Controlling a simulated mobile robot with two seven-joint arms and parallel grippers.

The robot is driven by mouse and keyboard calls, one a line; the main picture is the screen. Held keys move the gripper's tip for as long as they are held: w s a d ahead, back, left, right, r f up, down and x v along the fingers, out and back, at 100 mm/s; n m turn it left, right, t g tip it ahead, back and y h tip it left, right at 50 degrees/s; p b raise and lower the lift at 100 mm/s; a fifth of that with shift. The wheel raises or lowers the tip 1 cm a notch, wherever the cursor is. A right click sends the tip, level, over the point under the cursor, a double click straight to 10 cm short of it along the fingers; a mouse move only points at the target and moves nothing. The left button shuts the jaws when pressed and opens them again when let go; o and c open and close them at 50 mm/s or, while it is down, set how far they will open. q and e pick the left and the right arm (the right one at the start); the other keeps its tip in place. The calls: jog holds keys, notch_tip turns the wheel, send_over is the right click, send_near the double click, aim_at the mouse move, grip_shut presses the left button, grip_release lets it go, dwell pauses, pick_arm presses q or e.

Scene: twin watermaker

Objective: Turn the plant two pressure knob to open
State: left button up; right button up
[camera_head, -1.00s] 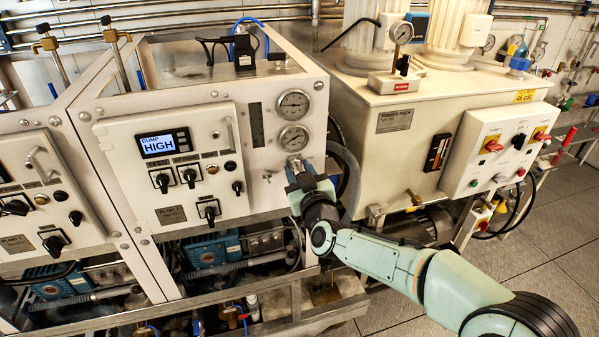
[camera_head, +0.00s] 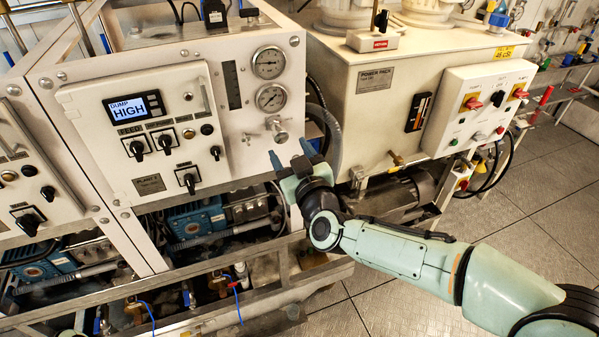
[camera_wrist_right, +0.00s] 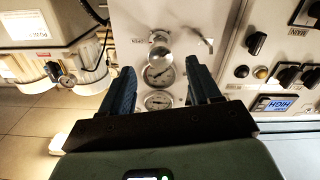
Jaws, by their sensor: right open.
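The pressure knob (camera_head: 277,128) is a round silver knob on the white plant two panel, below two round gauges. It also shows in the wrist view (camera_wrist_right: 159,55), where the picture is upside down, between the fingertips and in front of the gauges. My right gripper (camera_head: 292,156) is open and empty, just below and to the right of the knob in the head view and apart from it. Its two dark blue fingers (camera_wrist_right: 162,75) point toward the panel in the wrist view. My left gripper is not in view.
The gauges (camera_head: 270,80) sit above the knob. A small lever (camera_head: 247,138) is left of it. The control box (camera_head: 150,130) has black switches and a display reading "DUMP HIGH". A grey hose (camera_head: 330,135) and the power pack (camera_head: 365,110) stand to the right.

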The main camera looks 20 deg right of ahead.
jog(key=s, duration=0.5)
jog(key=shift+s+d, duration=0.1)
jog(key=shift+s, duration=0.2)
notch_tip(320, 180, down, 37)
jog(key=s+a+m+g+y, duration=0.1)
jog(key=s+m+g, duration=0.1)
jog(key=g, duration=0.7)
jog(key=s+a+f+m+g+y, duration=0.1)
jog(key=s+f+g, duration=0.4)
jog(key=s+f, duration=0.6)
jog(key=s+a+f+m+g+y, duration=0.1)
jog(key=s+f+m+g, duration=0.2)
jog(key=s+f, duration=0.7)
jog(key=s+g, duration=0.2)
jog(key=s, duration=0.4)
jog(key=shift+a+f+m, duration=0.4)
